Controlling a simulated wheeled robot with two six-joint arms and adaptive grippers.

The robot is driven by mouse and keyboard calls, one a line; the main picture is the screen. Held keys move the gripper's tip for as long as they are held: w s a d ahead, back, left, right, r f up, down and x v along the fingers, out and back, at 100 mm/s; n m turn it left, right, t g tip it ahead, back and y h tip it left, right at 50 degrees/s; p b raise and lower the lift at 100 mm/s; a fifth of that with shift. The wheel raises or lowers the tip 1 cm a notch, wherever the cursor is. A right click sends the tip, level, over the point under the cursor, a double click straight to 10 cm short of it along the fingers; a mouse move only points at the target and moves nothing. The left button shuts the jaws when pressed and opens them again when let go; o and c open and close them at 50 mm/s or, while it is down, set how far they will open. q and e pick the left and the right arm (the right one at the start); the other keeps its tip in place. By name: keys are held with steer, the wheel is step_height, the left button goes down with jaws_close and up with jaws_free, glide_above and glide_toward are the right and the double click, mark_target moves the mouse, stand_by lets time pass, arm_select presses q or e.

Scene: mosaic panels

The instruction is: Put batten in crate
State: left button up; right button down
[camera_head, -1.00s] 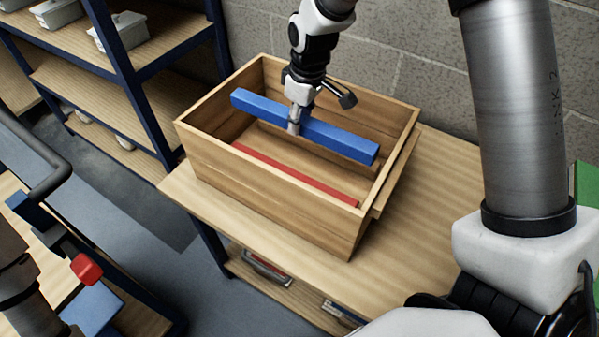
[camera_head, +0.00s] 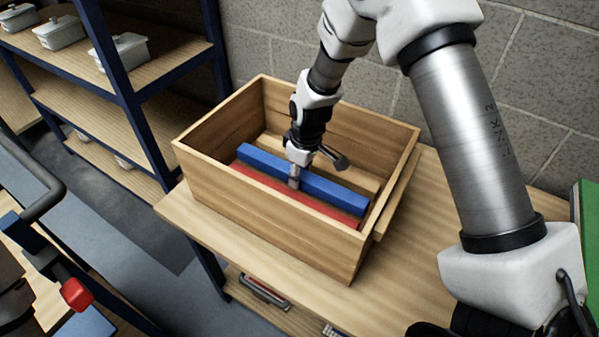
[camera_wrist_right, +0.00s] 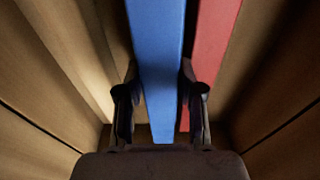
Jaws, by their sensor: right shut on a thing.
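The open wooden crate (camera_head: 225,205) stands on the wooden tabletop. My right gripper (camera_head: 294,181) reaches down inside it, shut on the blue batten (camera_head: 335,192). The blue batten lies lengthwise, low in the crate, along the far side of the red batten (camera_head: 315,206). In the right wrist view the blue batten (camera_wrist_right: 156,60) passes between the fingers of my right gripper (camera_wrist_right: 160,112). The red batten (camera_wrist_right: 208,45) runs close beside it on the right. Whether the blue batten touches the floor I cannot tell. My left gripper is not in view.
A blue-framed shelf rack (camera_head: 135,110) with several white lidded dishes (camera_head: 60,32) stands at the left. A block wall (camera_head: 520,90) is behind the table. A red knob (camera_head: 76,294) shows at lower left.

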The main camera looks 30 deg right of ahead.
mark_target(305, 175)
steer(key=shift+w+f, duration=0.1)
steer(key=shift+f, duration=0.4)
steer(key=c, duration=0.7)
jaws_free()
steer(key=r, duration=0.4)
steer(key=s+r, duration=0.1)
steer(key=r, duration=0.8)
steer(key=shift+s+d+r+p, duration=0.1)
steer(key=shift+s+d+p, duration=0.05)
steer(key=shift+d+p, duration=0.25)
